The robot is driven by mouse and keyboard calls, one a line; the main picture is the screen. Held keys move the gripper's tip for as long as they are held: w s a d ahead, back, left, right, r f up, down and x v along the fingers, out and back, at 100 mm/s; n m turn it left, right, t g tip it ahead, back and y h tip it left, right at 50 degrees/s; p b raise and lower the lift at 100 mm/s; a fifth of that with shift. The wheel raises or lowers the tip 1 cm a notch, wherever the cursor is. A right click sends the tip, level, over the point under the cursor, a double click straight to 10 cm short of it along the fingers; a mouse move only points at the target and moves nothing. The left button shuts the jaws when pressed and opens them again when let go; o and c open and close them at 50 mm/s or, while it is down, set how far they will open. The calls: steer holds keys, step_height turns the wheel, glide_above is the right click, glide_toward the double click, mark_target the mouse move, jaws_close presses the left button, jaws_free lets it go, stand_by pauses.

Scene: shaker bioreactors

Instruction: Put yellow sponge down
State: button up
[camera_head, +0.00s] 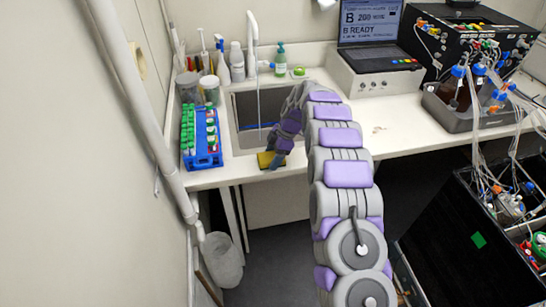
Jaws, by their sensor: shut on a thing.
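The yellow sponge (266,160) is at the front edge of the white counter, just in front of the sink. My gripper (272,157) reaches down from my arm and is shut on the sponge. Part of the sponge is hidden behind the gripper. It looks level with the counter's edge, but I cannot tell whether it touches the surface.
A sink (250,108) with running water lies behind the gripper. A blue rack (205,160) of green-capped tubes stands left of it. Bottles (237,62) line the back. A laptop (371,25) sits on the right, and bare counter (400,115) lies below it.

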steer(key=shift+f+b, duration=0.3)
steer(key=shift+f, duration=0.05)
